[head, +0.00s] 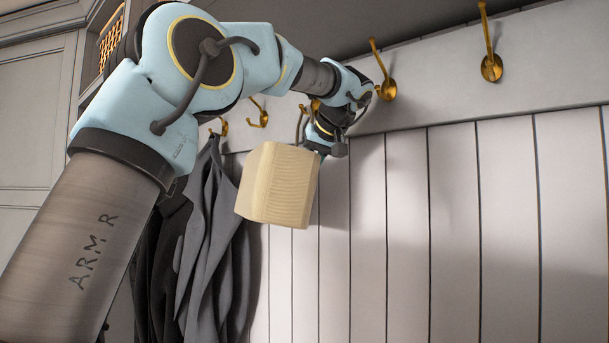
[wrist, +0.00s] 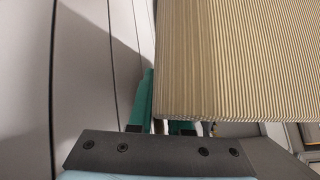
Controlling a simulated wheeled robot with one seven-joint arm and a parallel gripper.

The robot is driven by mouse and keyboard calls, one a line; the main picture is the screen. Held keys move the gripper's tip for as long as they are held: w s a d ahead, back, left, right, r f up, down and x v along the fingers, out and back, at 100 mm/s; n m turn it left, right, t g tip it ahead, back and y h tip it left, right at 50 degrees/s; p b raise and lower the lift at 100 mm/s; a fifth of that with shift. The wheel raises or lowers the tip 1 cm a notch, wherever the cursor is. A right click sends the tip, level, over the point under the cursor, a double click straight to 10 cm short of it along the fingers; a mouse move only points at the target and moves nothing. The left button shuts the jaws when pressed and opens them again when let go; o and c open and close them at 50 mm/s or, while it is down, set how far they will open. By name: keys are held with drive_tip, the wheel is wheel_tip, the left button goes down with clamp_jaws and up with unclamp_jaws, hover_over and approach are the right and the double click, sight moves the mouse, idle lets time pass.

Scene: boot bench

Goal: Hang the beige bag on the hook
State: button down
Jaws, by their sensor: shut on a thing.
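The beige bag (head: 279,186) hangs below my gripper (head: 322,146) in the head view, in front of the white panelled wall. It is boxy, ribbed and slightly tilted. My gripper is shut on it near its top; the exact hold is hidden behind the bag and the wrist. In the wrist view the ribbed bag (wrist: 240,60) fills the upper right, beside my green fingers (wrist: 145,100). Brass hooks line the rail: one (head: 387,89) just right of my wrist, one (head: 491,67) further right. Another hook is partly hidden behind my wrist.
Two more brass hooks (head: 258,112) show to the left, below my arm. Dark grey coats (head: 205,230) hang at the left, close to the bag. A cabinet (head: 35,120) stands at the far left. The panelled wall (head: 450,220) to the right is clear.

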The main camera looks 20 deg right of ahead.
drive_tip(key=c, duration=0.8)
unclamp_jaws()
drive_tip(key=shift+o, duration=0.2)
drive_tip(key=b+v, duration=0.1)
drive_tip(key=v, duration=1)
drive_tip(key=shift+f, duration=0.1)
